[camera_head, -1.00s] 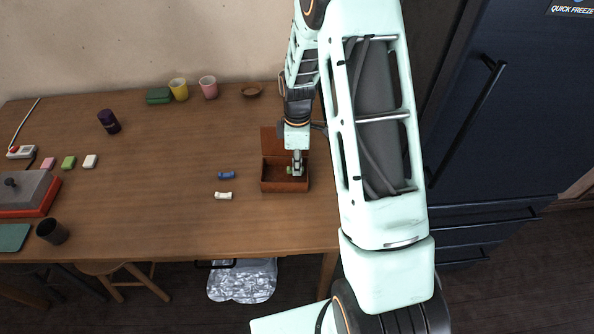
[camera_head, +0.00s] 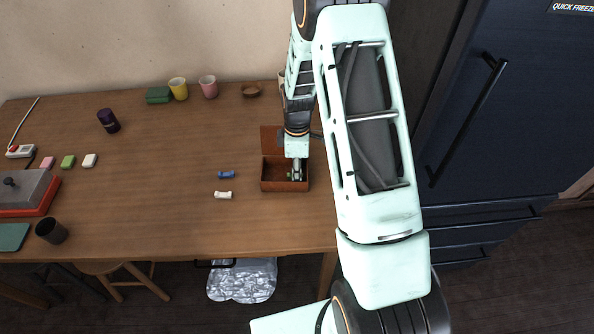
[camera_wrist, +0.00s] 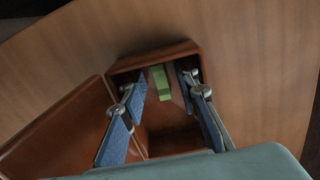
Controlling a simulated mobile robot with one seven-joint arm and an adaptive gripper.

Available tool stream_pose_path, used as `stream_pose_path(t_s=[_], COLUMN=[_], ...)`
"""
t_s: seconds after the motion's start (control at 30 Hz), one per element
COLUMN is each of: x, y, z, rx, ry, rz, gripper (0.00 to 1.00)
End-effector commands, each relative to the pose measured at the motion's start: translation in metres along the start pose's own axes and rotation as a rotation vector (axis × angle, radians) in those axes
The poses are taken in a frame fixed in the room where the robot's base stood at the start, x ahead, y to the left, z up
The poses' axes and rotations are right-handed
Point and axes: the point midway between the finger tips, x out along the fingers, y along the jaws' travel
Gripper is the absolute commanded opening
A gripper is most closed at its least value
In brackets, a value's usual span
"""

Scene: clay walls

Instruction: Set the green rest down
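The green rest (camera_wrist: 160,82) shows in the wrist view inside a small red-brown wooden box (camera_wrist: 158,62), near one wall. The box (camera_head: 272,186) stands open on the table in the head view, its lid (camera_head: 270,138) raised at the back. My gripper (camera_wrist: 163,88) reaches into the box. Its two blue-padded fingers are apart, with the green rest between them in the picture and a gap on each side. In the head view my gripper (camera_head: 296,174) points down into the box and hides part of its inside.
A blue rest (camera_head: 227,174) and a white rest (camera_head: 223,195) lie on the table left of the box. A brown dish (camera_head: 251,90), a pink cup (camera_head: 209,87) and a yellow cup (camera_head: 179,89) stand at the back. The middle of the table (camera_head: 160,160) is clear.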

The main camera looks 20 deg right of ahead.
Motion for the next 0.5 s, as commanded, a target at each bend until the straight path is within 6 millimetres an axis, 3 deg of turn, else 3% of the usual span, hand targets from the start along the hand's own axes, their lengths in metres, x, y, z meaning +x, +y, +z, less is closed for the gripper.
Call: stream_pose_path(t_s=[0.27, 0.5], x=[-0.012, -0.060], y=[0.001, 0.001], z=[0.000, 0.000], rx=[0.000, 0.001], ry=[0.001, 0.002], rz=[0.002, 0.005], gripper=[0.28, 0.28])
